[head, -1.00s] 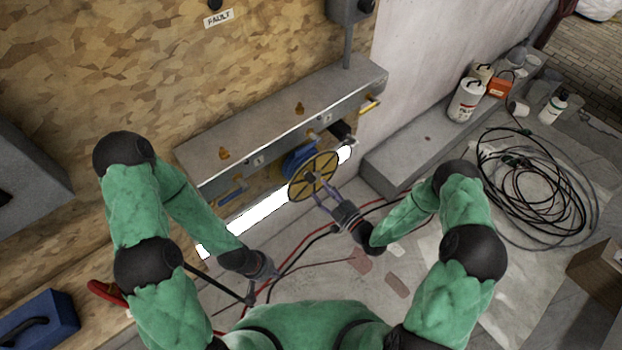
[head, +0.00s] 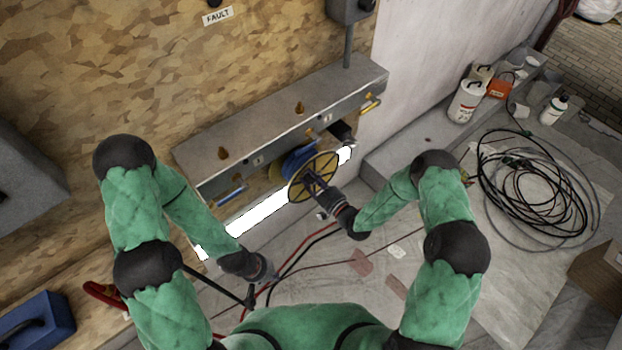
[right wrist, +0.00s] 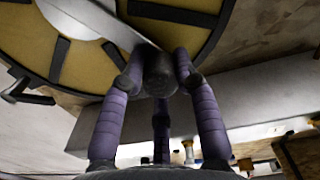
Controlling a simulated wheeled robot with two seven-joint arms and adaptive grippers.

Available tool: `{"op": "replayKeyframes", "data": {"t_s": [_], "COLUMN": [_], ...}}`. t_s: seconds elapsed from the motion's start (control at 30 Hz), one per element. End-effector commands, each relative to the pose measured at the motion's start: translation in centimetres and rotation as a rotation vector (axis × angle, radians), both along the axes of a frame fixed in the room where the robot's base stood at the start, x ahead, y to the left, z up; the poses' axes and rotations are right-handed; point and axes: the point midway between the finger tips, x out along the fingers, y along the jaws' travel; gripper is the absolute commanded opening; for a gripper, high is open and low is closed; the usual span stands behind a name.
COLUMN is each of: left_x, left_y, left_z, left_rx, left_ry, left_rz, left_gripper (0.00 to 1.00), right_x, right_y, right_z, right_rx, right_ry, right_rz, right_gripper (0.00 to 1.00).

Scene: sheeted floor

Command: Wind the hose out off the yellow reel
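The yellow reel (head: 298,191) is a spoked wheel with a dark rim, mounted below the grey bench, with a blue part (head: 291,162) behind it. In the right wrist view the yellow wheel (right wrist: 85,72) fills the top, crossed by a pale bar (right wrist: 95,20). My right gripper (head: 316,181) is at the wheel's face. Its purple fingers (right wrist: 158,78) surround a dark round knob (right wrist: 159,75); whether they grip it is unclear. My left gripper (head: 268,272) hangs low above the floor, away from the reel; its fingers are too small to read. I cannot make out the hose for certain.
The grey bench (head: 290,105) overhangs the reel, with small yellow fittings on it. Red and black lines (head: 300,258) run across the sheeted floor. A black cable coil (head: 535,185) lies at right. Bottles and containers (head: 468,100) stand on the ledge behind.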

Motion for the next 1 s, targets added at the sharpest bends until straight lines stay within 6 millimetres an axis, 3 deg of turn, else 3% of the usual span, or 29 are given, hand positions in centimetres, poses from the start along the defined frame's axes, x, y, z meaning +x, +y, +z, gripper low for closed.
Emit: {"op": "replayKeyframes", "data": {"t_s": [0.43,1.0], "left_x": [0.0,0.0], "left_y": [0.0,0.0], "left_z": [-0.6,-4.7], "left_rx": [0.000,0.000], "left_ry": [0.000,0.000], "left_rz": [0.000,0.000], "left_gripper": [0.00,0.00], "right_x": [-0.4,-2.0], "right_y": [0.6,2.8], "right_z": [-0.1,-2.7], "right_rx": [-0.042,-0.357], "right_ry": [-0.038,-0.270], "right_rz": [0.008,0.013], "right_gripper": [0.00,0.00]}}
